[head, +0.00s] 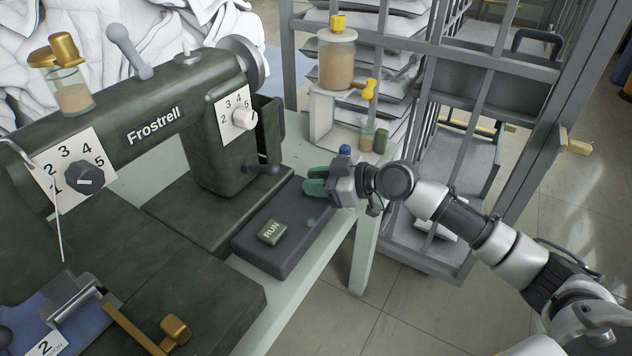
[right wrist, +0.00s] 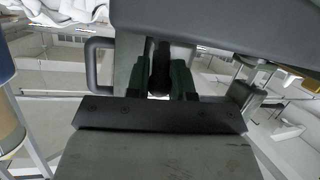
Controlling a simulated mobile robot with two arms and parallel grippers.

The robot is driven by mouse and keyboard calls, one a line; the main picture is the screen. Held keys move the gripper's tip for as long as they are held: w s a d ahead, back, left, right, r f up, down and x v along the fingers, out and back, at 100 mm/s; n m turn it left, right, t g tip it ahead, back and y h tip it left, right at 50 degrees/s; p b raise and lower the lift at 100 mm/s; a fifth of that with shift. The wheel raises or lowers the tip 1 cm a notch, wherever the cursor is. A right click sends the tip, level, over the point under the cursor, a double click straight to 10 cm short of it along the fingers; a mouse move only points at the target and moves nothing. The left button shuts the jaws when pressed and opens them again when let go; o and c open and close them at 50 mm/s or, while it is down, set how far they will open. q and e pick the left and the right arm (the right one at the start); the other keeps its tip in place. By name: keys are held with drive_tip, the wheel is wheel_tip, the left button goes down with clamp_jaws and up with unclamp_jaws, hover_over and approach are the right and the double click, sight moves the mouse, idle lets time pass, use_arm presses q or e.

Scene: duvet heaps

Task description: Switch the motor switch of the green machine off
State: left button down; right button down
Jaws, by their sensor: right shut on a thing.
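The green machine (head: 170,125), marked Frostrell, stands on a pale green table at the left of the head view. Beside its base, near the table's right edge, is a dark grey box (head: 262,258) with a green block marked RUN (head: 271,232). My right gripper (head: 314,186) is at the box's far end, apart from the RUN block. In the right wrist view, its green fingers (right wrist: 168,85) are shut on a dark rounded part (right wrist: 160,70). Most of that part is hidden, and I cannot tell what it belongs to. My left gripper is not in view.
Right of the machine stand a jar (head: 337,62) with a yellow tap and a small glass (head: 367,135). A grey metal cage cart (head: 425,90) with stacked folded cloth is behind my right arm. White duvets (head: 85,35) heap behind.

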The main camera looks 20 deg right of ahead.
drive_tip(key=shift+r, duration=0.1)
drive_tip(key=c, duration=1)
unclamp_jaws()
drive_tip(key=shift+s+d, duration=0.15)
drive_tip(key=shift+d, duration=0.05)
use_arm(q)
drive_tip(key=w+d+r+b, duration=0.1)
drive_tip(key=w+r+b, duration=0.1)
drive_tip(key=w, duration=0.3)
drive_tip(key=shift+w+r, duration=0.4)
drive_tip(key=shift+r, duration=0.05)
use_arm(e)
drive_tip(key=shift+v, duration=5.15)
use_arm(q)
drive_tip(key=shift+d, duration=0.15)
